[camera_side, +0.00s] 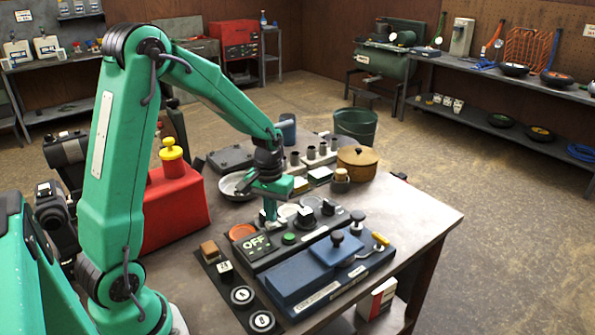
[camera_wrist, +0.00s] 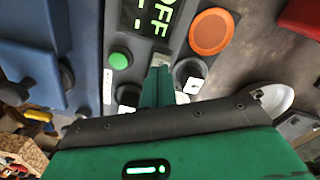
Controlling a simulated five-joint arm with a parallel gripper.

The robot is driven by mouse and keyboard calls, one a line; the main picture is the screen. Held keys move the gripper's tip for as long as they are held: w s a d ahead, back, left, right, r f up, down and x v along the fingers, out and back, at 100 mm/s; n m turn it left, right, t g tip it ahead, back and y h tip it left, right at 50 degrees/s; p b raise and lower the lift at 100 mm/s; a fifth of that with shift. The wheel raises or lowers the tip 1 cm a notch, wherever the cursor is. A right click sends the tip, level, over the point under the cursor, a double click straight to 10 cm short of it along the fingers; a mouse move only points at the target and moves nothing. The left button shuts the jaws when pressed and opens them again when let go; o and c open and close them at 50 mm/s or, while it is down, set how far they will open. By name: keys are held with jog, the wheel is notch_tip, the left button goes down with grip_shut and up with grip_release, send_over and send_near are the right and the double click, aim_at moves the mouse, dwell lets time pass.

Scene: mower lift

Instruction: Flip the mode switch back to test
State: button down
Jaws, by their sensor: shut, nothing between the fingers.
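The display (camera_wrist: 150,17), green button (camera_wrist: 119,60) and orange disc (camera_wrist: 211,31) also show in the wrist view. Black controls with white labels (camera_wrist: 190,72) (camera_wrist: 128,95) stand either side of my fingers; I cannot tell which one is the mode switch or read its position. My gripper (camera_side: 269,220) is shut and empty, pointing down over the panel. Its fingers (camera_wrist: 157,75) hide part of the panel; contact is unclear.
A blue box-like unit (camera_side: 305,282) with a black knob and yellow-tipped lever lies in front of the panel. A red can (camera_side: 173,208) with a yellow cap stands left. A brown lidded pot (camera_side: 357,163) stands behind. The table's right end (camera_side: 420,215) is clear.

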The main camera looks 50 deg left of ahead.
jog(key=shift+f, duration=0.65)
dwell(0.6)
jog(key=shift+r, duration=3.5)
jog(key=shift+r, duration=0.1)
jog(key=s+d+r+m+t, duration=0.5)
jog(key=s+d+r, duration=0.6)
jog(key=s, duration=0.4)
jog(key=shift+r+m+t, duration=0.15)
jog(key=shift+m+t, duration=0.15)
jog(key=shift+m, duration=0.2)
